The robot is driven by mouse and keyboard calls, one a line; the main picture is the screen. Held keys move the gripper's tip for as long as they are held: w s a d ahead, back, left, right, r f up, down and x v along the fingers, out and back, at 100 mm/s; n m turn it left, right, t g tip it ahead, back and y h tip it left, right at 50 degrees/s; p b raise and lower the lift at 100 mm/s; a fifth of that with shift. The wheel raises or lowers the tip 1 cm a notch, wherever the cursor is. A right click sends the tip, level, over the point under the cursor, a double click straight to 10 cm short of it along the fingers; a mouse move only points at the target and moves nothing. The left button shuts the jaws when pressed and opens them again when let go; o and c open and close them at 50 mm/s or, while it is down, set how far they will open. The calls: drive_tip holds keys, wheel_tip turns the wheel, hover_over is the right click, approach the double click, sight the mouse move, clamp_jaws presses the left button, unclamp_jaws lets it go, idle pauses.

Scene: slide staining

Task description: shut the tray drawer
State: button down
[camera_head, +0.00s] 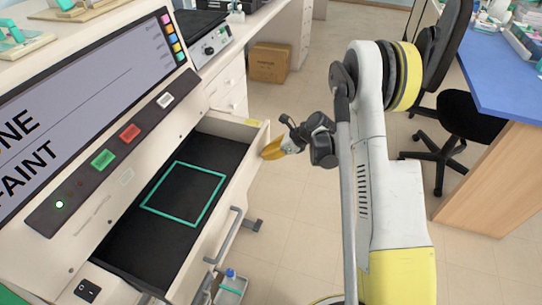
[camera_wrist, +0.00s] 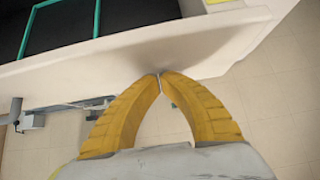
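The tray drawer (camera_head: 228,200) of the staining machine stands pulled out, in the head view. Its inside is black with a teal square outline (camera_head: 207,207), and nothing lies in it. A metal bar handle (camera_head: 227,236) is on its front face. My gripper (camera_head: 268,152) is at the far end of the drawer front, on the outer side. In the wrist view the yellow fingertips (camera_wrist: 160,75) meet, with nothing seen between them. They are at the cream drawer front (camera_wrist: 130,62); whether they touch it I cannot tell.
The machine's panel has green (camera_head: 103,159) and red (camera_head: 130,133) buttons. A bottle in a holder (camera_head: 231,282) stands below the drawer. A cardboard box (camera_head: 269,63) is on the floor behind. A black chair (camera_head: 458,125) and blue-topped desk (camera_head: 510,75) are at right.

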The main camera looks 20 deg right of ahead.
approach(221, 149)
drive_tip(key=x, duration=0.4)
drive_tip(key=shift+d, duration=0.1)
